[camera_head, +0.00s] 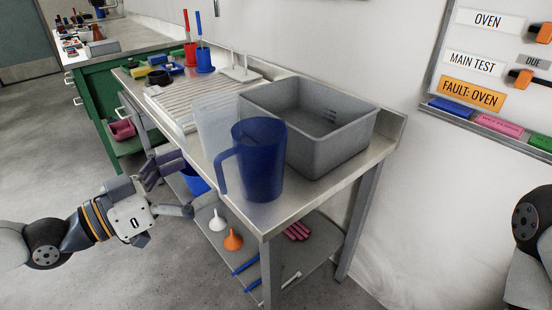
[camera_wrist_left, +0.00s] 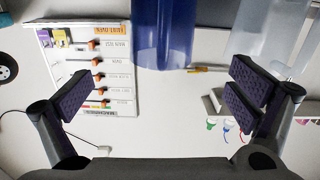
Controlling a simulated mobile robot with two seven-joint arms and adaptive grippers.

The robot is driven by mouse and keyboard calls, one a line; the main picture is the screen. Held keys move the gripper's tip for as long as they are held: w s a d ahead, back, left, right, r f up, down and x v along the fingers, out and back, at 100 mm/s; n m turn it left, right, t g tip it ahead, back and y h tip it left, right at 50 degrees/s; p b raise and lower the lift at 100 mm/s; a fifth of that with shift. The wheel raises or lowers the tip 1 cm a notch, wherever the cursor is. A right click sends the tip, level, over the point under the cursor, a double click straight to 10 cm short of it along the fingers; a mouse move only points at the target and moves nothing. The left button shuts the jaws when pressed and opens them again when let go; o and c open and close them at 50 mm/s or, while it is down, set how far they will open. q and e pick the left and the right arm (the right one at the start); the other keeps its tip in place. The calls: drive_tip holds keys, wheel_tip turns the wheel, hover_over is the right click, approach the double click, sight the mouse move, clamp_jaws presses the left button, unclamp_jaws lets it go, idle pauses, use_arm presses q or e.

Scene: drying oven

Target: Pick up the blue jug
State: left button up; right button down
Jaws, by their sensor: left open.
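The blue jug (camera_head: 262,160) stands upright on the near part of the steel bench, its handle toward the left. In the left wrist view the blue jug (camera_wrist_left: 162,35) shows at the top centre, beyond the fingers. My left gripper (camera_head: 170,192) is open and empty, left of the jug and apart from it, beside the bench's front edge. Its spread fingers also frame the left wrist view (camera_wrist_left: 165,95). My right gripper is out of view; only part of my right arm shows at the right edge.
A clear jug (camera_head: 213,125) stands just behind the blue jug. A grey basin (camera_head: 335,142) is close on its right. A ribbed drainer (camera_head: 185,97) lies farther back. The lower shelf (camera_head: 285,258) holds funnels and rods. Open floor lies left of the bench.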

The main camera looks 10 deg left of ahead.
sight(238, 157)
use_arm(q)
drive_tip(key=shift+w+d+f+b, duration=0.8)
drive_tip(key=shift+w+d+b, duration=0.15)
drive_tip(key=shift+w+b, duration=0.15)
drive_tip(key=x, duration=0.2)
drive_tip(key=b+x, duration=0.1)
drive_tip(key=x, duration=0.2)
drive_tip(key=r+x, duration=0.1)
drive_tip(key=x, duration=0.2)
drive_tip(key=shift+w+b, duration=0.1)
drive_tip(key=shift+b, duration=0.25)
drive_tip(key=shift+w+d, duration=0.1)
drive_tip(key=shift+w, duration=0.15)
drive_tip(key=shift+r, duration=0.1)
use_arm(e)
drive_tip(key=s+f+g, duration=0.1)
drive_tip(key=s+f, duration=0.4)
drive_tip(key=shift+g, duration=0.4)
use_arm(q)
drive_tip(key=c, duration=1.1)
